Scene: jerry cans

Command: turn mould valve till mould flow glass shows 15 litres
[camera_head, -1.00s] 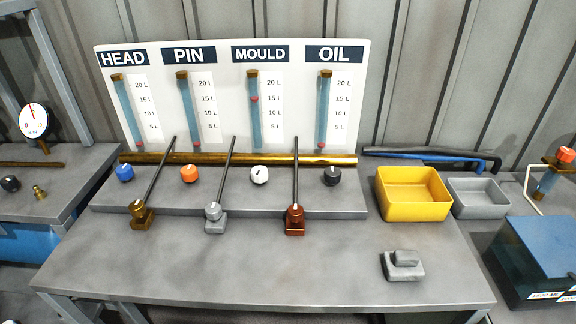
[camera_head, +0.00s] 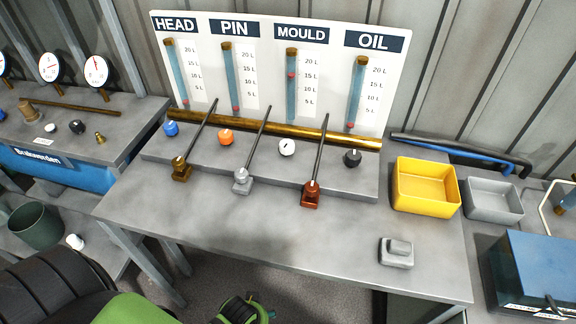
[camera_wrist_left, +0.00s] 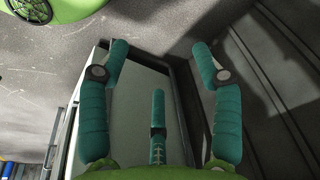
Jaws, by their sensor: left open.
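The mould flow glass (camera_head: 291,92) is a blue tube on the white panel under the MOULD label (camera_head: 301,35). Its red marker (camera_head: 291,76) sits close to the 15 L mark. The white valve knob (camera_head: 287,148) is on the bench below that glass, with a dark pointer line on top. My left gripper (camera_wrist_left: 160,55) shows in the wrist view with its teal fingers spread and nothing between them. It is away from the knob. Part of a green and black gripper or arm (camera_head: 240,310) of mine shows at the bottom of the head view; which part is unclear. My right gripper is not clearly in view.
Blue (camera_head: 170,128), orange (camera_head: 226,137) and black (camera_head: 352,158) knobs stand beside the white one. Three long upright levers (camera_head: 255,150) rise in front of the brass pipe (camera_head: 270,128). Yellow (camera_head: 425,187) and grey (camera_head: 494,200) bins stand at right. The front bench top is mostly clear.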

